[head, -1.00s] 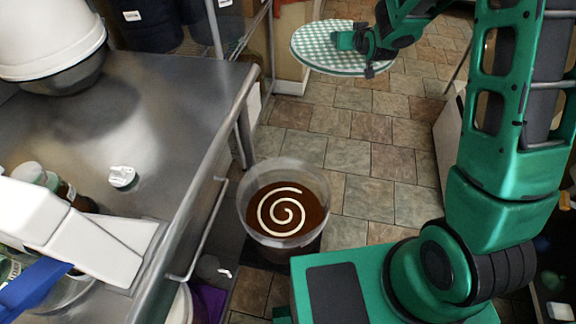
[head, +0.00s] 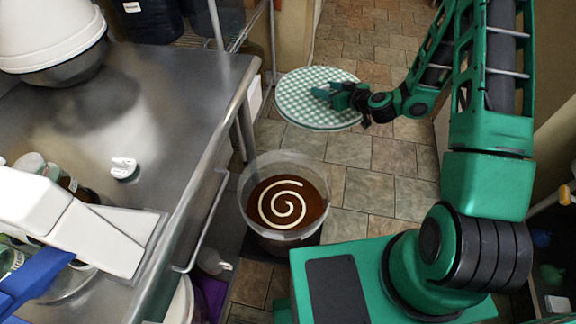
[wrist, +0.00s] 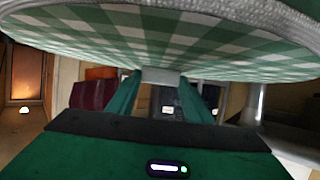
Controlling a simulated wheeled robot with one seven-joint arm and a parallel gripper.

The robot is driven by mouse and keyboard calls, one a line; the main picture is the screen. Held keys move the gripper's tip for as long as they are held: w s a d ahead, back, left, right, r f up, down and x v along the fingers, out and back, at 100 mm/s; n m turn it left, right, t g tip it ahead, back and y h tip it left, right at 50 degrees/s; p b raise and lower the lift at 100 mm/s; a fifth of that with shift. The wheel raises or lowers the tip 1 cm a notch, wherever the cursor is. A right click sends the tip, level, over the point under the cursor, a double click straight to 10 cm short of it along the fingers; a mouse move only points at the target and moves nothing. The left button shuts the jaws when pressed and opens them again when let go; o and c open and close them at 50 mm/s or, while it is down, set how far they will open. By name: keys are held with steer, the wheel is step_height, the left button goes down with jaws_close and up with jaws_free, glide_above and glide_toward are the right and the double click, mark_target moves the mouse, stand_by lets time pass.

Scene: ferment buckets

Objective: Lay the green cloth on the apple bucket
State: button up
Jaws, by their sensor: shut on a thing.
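The green checked cloth (head: 300,98) is a round, flat, green-and-white piece with a pale rim. My gripper (head: 325,93) is shut on it and holds it in the air, beyond the bucket in the head view. In the wrist view the cloth (wrist: 190,35) fills the top, above the fingers (wrist: 160,77). An open, clear-walled bucket (head: 284,205) stands below and nearer in the head view. It holds dark brown contents with a cream spiral on top. No apple mark shows on it, so I cannot tell whether it is the apple bucket.
A steel counter (head: 150,130) runs along the left, with a white tub (head: 45,35) and a small white-topped item (head: 124,167) on it. Its rail and leg stand close to the bucket. Tiled floor (head: 370,190) lies open to the bucket's right.

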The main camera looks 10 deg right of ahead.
mark_target(320, 108)
steer(key=s+a+f, duration=0.1)
steer(key=s+f+n+g+y, duration=0.1)
steer(key=f, duration=0.1)
steer(key=s+a+f+n+y, duration=0.1)
steer(key=s, duration=0.1)
steer(key=shift+a+f, duration=0.35)
steer(key=shift+f, duration=0.05)
steer(key=s+a+f+n+g+y, duration=0.25)
steer(key=s+a+n+g, duration=0.45)
steer(key=s, duration=0.4)
steer(key=s+a+f+n+g+y, duration=0.1)
steer(key=s+a+n+g+y, duration=0.2)
steer(key=s+a+n+g, duration=0.55)
steer(key=shift+s+d+f+m+t, duration=0.3)
steer(key=shift+d+f+m, duration=0.1)
steer(key=shift+f, duration=0.4)
steer(key=shift+s+d+f+m+t, duration=0.3)
steer(key=shift+f+m+t, duration=0.05)
steer(key=shift+f, duration=0.4)
steer(key=shift+s+d+f+m+t, duration=0.3)
steer(key=shift+d+f+m, duration=0.1)
steer(key=shift+f, duration=0.4)
steer(key=shift+r, duration=0.15)
steer(key=shift+f, duration=0.85)
steer(key=o, duration=1.7)
steer(key=shift+r, duration=0.1)
